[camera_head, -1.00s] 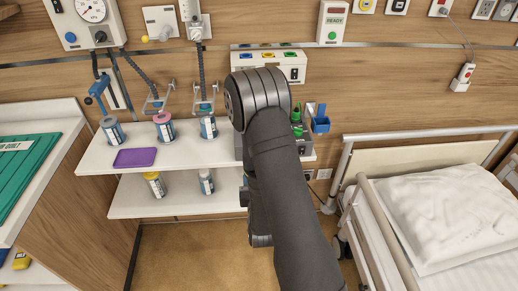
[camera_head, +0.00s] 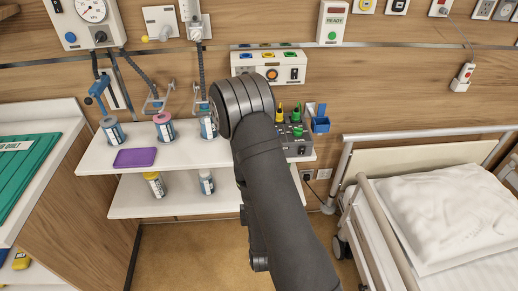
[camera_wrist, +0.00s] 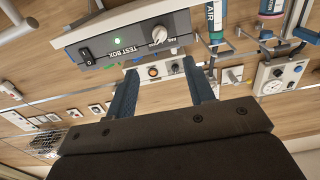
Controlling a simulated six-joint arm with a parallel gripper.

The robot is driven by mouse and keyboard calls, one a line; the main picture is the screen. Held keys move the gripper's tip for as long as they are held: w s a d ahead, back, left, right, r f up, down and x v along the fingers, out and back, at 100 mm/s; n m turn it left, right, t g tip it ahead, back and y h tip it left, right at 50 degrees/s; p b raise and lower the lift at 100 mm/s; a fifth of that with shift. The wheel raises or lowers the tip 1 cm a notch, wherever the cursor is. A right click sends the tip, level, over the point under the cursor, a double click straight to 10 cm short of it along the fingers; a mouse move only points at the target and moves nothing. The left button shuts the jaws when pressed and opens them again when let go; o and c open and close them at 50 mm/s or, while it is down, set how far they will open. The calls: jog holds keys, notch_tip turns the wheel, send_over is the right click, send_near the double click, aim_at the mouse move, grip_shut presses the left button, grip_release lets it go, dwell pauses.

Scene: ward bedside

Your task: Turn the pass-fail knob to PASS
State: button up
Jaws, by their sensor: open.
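The grey test box (camera_wrist: 115,45) fills the upper middle of the wrist view, appearing upside down. It has a black rocker switch, a lit green light and a pale round knob (camera_wrist: 159,35) with small lettering beside it, too small to read surely. The knob's pointer setting is unclear. In the head view, the box (camera_head: 298,146) stands on the upper shelf, partly behind my arm. My gripper (camera_wrist: 161,69) is open and empty, its two blue fingers apart; the knob appears beyond the fingertips, not between them. My gripper is hidden behind my arm in the head view.
Bottles (camera_head: 164,127) and a purple pad (camera_head: 135,157) are on the upper shelf (camera_head: 92,160). A blue holder (camera_head: 320,122) stands beside the test box. A wall panel with an orange knob (camera_head: 272,74) is behind. A bed (camera_head: 440,220) is at right.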

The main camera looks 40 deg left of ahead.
jog(key=r+v, duration=0.1)
jog(key=v, duration=0.5)
notch_tip(320, 180, up, 22)
jog(key=shift+r, duration=0.2)
dwell(1.9)
jog(key=shift+w+a, duration=0.1)
jog(key=shift+f, duration=0.1)
dwell(0.3)
notch_tip(320, 180, down, 9)
dwell(1.1)
jog(key=shift+f, duration=0.1)
dwell(0.4)
